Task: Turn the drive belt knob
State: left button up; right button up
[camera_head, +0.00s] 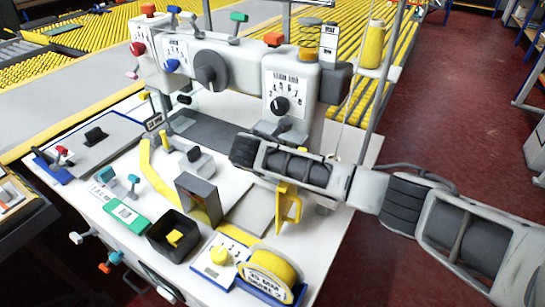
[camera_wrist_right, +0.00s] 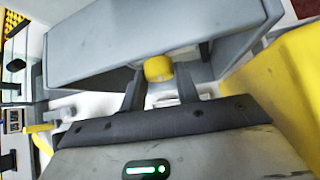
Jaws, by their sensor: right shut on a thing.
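In the right wrist view, a small yellow knob (camera_wrist_right: 158,68) sits between the two dark fingers of my right gripper (camera_wrist_right: 160,86), which are shut on it. A large grey housing (camera_wrist_right: 150,38) is just beyond the knob. No label for a drive belt is readable, so I cannot tell by name which knob this is. In the head view, my right arm (camera_head: 295,168) reaches in from the right, low in front of the sewing machine (camera_head: 230,72). Its fingers and the held knob cannot be made out there. My left gripper is not in view.
The machine has a large dark knob (camera_head: 211,71) and a dial (camera_head: 281,105). A yellow handle (camera_head: 288,208) hangs below my right arm. A yellow tape roll (camera_head: 270,275), an open black box (camera_head: 172,236) and a grey guide block (camera_head: 199,198) stand at the front of the white table (camera_head: 238,190).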

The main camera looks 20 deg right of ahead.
jog(key=o, duration=1)
jog(key=v, duration=1.6)
jog(key=shift+b, duration=0.3)
